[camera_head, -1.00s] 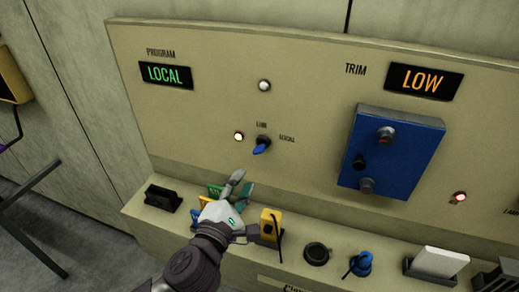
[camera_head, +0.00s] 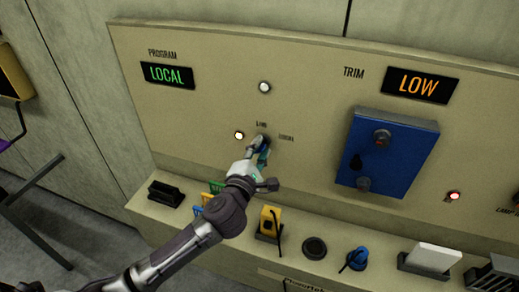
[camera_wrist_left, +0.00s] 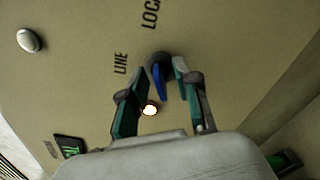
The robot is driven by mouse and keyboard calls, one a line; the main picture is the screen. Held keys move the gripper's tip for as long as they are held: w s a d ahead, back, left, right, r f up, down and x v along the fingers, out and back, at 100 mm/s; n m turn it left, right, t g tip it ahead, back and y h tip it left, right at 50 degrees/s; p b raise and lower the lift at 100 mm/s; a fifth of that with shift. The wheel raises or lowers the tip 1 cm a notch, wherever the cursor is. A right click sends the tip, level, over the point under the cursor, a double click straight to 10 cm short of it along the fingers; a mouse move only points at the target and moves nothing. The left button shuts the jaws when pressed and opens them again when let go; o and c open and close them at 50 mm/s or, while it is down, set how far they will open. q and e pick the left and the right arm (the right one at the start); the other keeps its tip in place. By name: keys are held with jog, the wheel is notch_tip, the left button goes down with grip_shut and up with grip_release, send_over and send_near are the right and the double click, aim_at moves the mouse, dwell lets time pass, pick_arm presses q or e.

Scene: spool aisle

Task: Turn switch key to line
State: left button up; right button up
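The switch key is a blue handle (camera_wrist_left: 160,82) on a dark round knob on the beige panel (camera_head: 310,95). The printed word LINE (camera_wrist_left: 120,63) is left of it and LOCAL (camera_wrist_left: 150,14) above it in the left wrist view. My left gripper (camera_head: 259,151) is at the switch and mostly covers the key in the head view. In the left wrist view its teal fingers (camera_wrist_left: 160,70) stand apart, one on each side of the key, with gaps showing. The PROGRAM display (camera_head: 167,75) reads LOCAL in green. My right gripper is not in view.
A blue box (camera_head: 388,155) with knobs projects from the panel at right. The TRIM display (camera_head: 421,84) reads LOW. A lit white lamp (camera_head: 239,135) is left of the switch. The ledge below holds a yellow item (camera_head: 270,221) and a blue knob (camera_head: 359,258).

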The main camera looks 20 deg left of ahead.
pick_arm(q)
jog(key=c, duration=0.5)
grip_shut()
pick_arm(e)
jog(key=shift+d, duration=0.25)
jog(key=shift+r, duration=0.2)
pick_arm(q)
jog(key=shift+r+n+p, duration=0.15)
jog(key=shift+n+p, duration=0.6)
jog(key=shift+n, duration=0.35)
jog(key=n+p, duration=0.1)
jog(key=n, duration=0.2)
jog(key=shift+a+n+p, duration=0.1)
jog(key=shift+n+p, duration=0.2)
jog(key=shift+p, duration=0.05)
jog(key=n+p, duration=0.1)
jog(key=n, duration=0.2)
jog(key=shift+a+n, duration=0.1)
jog(key=shift+n, duration=1.3)
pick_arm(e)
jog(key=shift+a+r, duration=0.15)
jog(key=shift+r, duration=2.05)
pick_arm(q)
jog(key=shift+n+p, duration=0.3)
